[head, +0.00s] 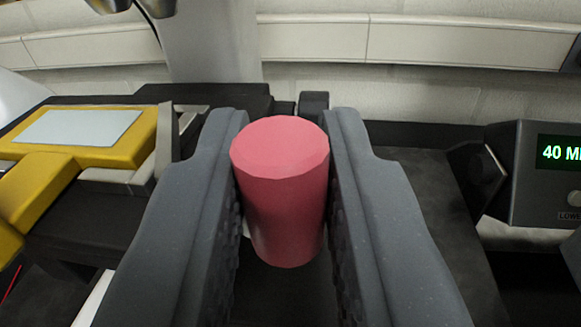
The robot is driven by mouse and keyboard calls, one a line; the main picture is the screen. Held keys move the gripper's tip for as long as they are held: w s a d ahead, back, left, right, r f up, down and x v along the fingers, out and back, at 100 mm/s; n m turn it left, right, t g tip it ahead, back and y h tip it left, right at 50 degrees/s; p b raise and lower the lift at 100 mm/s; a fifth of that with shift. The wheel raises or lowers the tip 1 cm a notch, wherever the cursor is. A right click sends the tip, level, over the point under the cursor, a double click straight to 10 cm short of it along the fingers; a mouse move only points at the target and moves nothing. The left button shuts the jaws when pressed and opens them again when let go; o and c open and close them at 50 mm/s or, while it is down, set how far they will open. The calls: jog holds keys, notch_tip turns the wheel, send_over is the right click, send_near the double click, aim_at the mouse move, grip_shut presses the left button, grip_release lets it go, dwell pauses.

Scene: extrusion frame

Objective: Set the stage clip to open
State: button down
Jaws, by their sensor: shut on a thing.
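My gripper (286,125) is in the middle of the head view, with one dark grey finger on each side of a pink cylinder (282,190). It is shut on the cylinder, which shows its flat round top and its side. I cannot tell whether this cylinder is part of the stage clip. At left, a pale rectangular plate (78,127) lies on a yellow piece (130,150). An upright grey piece (167,143) stands against the right end of the yellow piece.
A dark box with a green-lit display (563,153) stands at the right. A pale column (208,40) rises behind the gripper, with shiny metal parts (130,8) at top left. A dark flat surface (430,185) lies right of the gripper. A pale wall (440,45) closes the back.

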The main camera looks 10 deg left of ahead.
jog(key=c, duration=1.4)
grip_release()
jog(key=shift+a, duration=0.15)
jog(key=shift+s+n, duration=0.1)
jog(key=shift+n, duration=0.2)
jog(key=shift+s+a+r+p, duration=0.15)
jog(key=shift+s+r+p, duration=0.05)
jog(key=shift+s+p, duration=0.4)
jog(key=shift+s+d+f+p, duration=0.1)
jog(key=shift+s+d+p, duration=0.2)
jog(key=shift+s+p, duration=0.35)
jog(key=shift+s+d+p, duration=0.25)
jog(key=shift+s+p, duration=0.05)
jog(key=shift+s, duration=1.7)
jog(key=shift+s+d+p, duration=0.1)
jog(key=shift+s+d, duration=0.1)
jog(key=shift+s, duration=0.95)
jog(key=shift+s+d+p, duration=0.1)
jog(key=shift+s+d, duration=0.1)
jog(key=shift+s, duration=1)
jog(key=shift+s+d+p, duration=0.1)
jog(key=shift+s+d, duration=0.1)
jog(key=shift+s, duration=0.95)
